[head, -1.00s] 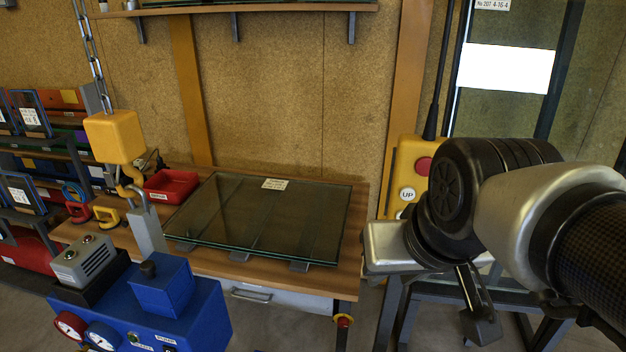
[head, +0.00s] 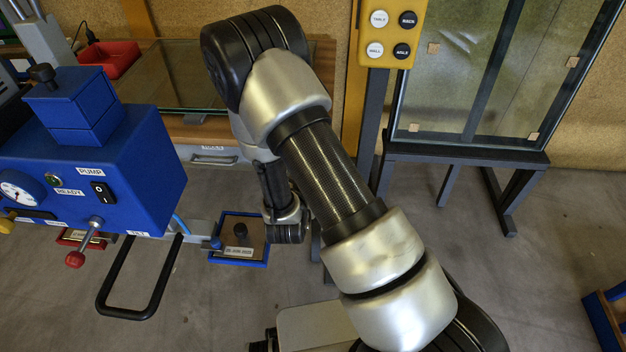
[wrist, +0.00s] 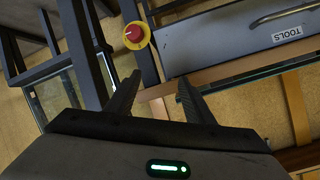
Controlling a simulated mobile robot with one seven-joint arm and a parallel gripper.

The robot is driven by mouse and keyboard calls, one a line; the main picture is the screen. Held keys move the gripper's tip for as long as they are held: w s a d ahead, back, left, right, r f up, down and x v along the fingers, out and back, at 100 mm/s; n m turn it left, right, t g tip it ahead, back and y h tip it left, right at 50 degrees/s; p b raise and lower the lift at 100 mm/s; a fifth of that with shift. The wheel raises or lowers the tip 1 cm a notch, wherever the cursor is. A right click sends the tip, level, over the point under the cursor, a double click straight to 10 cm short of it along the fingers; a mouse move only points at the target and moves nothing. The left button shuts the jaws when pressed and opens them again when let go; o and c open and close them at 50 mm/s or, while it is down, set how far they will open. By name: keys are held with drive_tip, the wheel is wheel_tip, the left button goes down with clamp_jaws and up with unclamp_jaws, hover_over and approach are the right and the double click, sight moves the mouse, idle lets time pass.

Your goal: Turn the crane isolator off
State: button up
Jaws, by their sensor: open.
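A red knob on a yellow backing, apparently the crane isolator (wrist: 135,34), is on the table leg beside the grey drawer in the wrist view. A small pale mark shows on the knob; its setting is unclear. My gripper (wrist: 157,92) is open and empty, its two black fingers spread. In the wrist picture the knob lies above the fingers, nearer the left one, and apart from them.
The TOOLS drawer (head: 208,157) is under the wooden table. The blue pump box (head: 90,150) and its black loop handle (head: 150,303) stand left of my arm. The glass frame's dark stand (head: 450,157) is at the right.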

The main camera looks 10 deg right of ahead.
drive_tip(key=s+d+f+n+t+b, duration=0.3)
drive_tip(key=s+f+t+b, duration=0.2)
drive_tip(key=s+f, duration=0.65)
drive_tip(key=w+d+f+b, duration=0.1)
drive_tip(key=w+d+b, duration=0.2)
drive_tip(key=w, duration=1.5)
drive_tip(key=shift+f, duration=0.4)
drive_tip(key=shift+a, duration=0.1)
drive_tip(key=c, duration=1)
